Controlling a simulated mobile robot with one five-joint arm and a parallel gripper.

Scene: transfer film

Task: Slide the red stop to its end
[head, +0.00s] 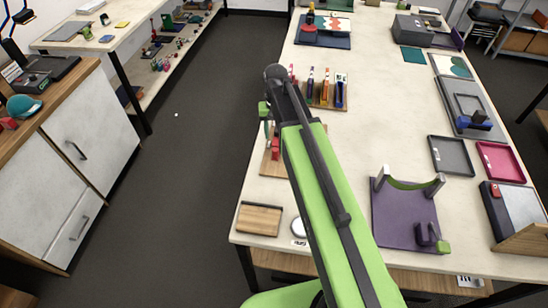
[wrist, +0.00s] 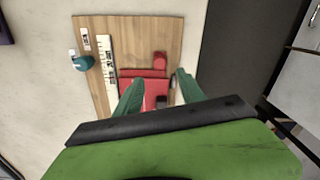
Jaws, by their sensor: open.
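A wooden board (wrist: 170,32) lies on the pale table with a white scale strip (wrist: 105,70) along it. The red stop (wrist: 156,90) is on this board, with a crossbar and a small raised block at its far right. My gripper (wrist: 159,78) is open above the board, its two green fingers either side of part of the red stop; I cannot tell whether they touch it. In the head view the red stop (head: 276,148) and board (head: 268,166) show partly, behind my arm.
A teal knob (wrist: 83,62) sits at the board's left edge. In the head view, a rack of coloured upright pieces (head: 325,90) stands close behind my arm. A purple stand (head: 405,215) is to its right. The floor aisle on the left is clear.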

